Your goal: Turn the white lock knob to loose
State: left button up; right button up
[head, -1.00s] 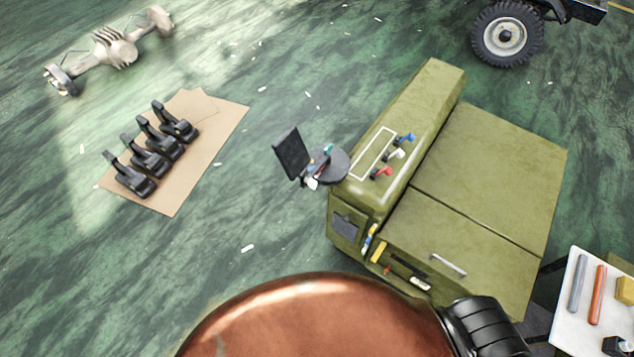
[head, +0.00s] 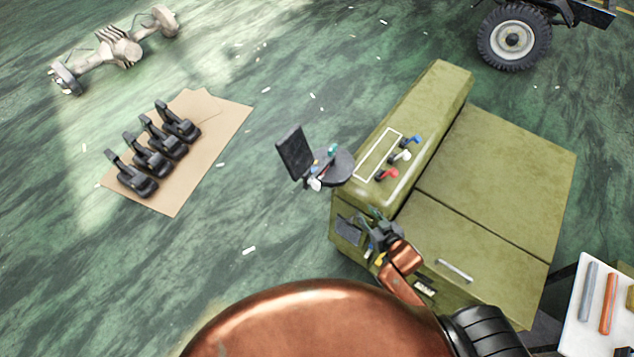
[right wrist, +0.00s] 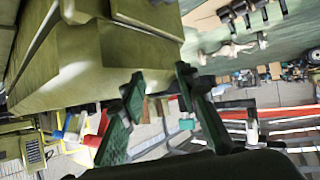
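The white lock knob (head: 402,155) is on the raised ledge of an olive-green cabinet (head: 500,180), between a blue knob (head: 413,141) and a red knob (head: 388,174). I cannot tell its exact turn angle. My right gripper (head: 368,230) is over the cabinet's near left corner, below the red knob in the picture and apart from the knobs. In the right wrist view its two dark green fingers (right wrist: 160,95) are spread, with nothing between them. Blue, white and red shapes show left of the fingers there, partly hidden. My left gripper is out of view.
A round dark stand with a black screen (head: 295,153) is left of the knobs. A silver handle (head: 455,270) is on the cabinet's lower top. A white table (head: 587,318) with coloured bars is at the lower right. Brown cardboard (head: 208,150) with black parts lies on the floor.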

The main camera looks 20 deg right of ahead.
aim_at(320, 184)
jog(key=w+a+r+n+t+y, duration=0.1)
jog(key=w+a+r+n+y, duration=0.15)
jog(key=a+r+y, duration=0.3)
jog(key=w+a+r+n+t+y, duration=0.1)
jog(key=w+a+r+n+y, duration=0.15)
jog(key=a+r+y, duration=0.35)
jog(key=shift+n+h, duration=0.3)
jog(key=shift+h, duration=0.45)
jog(key=x, duration=0.4)
jog(key=r+x, duration=0.1)
jog(key=x, duration=0.1)
jog(key=shift+w+a, duration=0.1)
jog(key=shift+w, duration=0.1)
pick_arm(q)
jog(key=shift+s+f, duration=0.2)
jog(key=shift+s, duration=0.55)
pick_arm(e)
grip_shut()
